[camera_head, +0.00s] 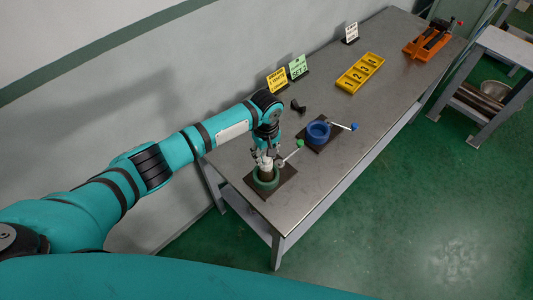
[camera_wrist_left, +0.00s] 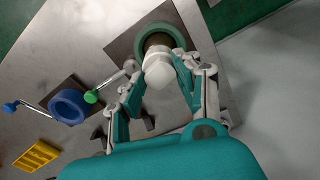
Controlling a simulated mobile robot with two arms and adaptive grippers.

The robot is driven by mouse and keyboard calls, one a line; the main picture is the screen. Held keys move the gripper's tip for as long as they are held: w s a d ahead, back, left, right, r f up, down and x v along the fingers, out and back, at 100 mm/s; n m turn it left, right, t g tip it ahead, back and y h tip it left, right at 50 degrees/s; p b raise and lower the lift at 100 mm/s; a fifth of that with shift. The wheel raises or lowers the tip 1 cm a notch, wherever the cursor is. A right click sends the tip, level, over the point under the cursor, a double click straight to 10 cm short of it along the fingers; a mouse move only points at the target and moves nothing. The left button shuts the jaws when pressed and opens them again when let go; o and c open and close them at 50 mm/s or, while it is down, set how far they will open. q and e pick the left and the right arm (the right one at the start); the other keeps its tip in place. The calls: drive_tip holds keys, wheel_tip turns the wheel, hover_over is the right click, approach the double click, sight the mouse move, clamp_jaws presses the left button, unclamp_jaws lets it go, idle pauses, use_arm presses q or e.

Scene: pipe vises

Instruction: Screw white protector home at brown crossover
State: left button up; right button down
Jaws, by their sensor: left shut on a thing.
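The white protector (camera_head: 266,162) is at the top of the brown crossover (camera_head: 266,173), which stands upright in the green vise (camera_head: 262,185) on the near end of the bench. My left gripper (camera_head: 264,155) comes down from above and is shut on the white protector. In the left wrist view the protector (camera_wrist_left: 158,70) sits between the two fingers, with a little of the brown crossover (camera_wrist_left: 156,42) showing beyond it inside the green ring (camera_wrist_left: 172,28). I cannot tell how far the protector is threaded on. My right gripper is not in view.
A blue vise (camera_head: 318,131) with a blue-knobbed handle stands farther along the bench. A small black object (camera_head: 298,106), sign cards (camera_head: 298,67), a yellow numbered tray (camera_head: 360,73) and an orange vise (camera_head: 428,44) are beyond. The wall runs along the left side. The green-knobbed handle (camera_head: 300,143) is close to the gripper.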

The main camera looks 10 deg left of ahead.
use_arm(q)
drive_tip(key=shift+f, duration=0.3)
drive_tip(key=o, duration=1.2)
wheel_tip(320, 180, up, 12)
drive_tip(key=shift+s, duration=0.1)
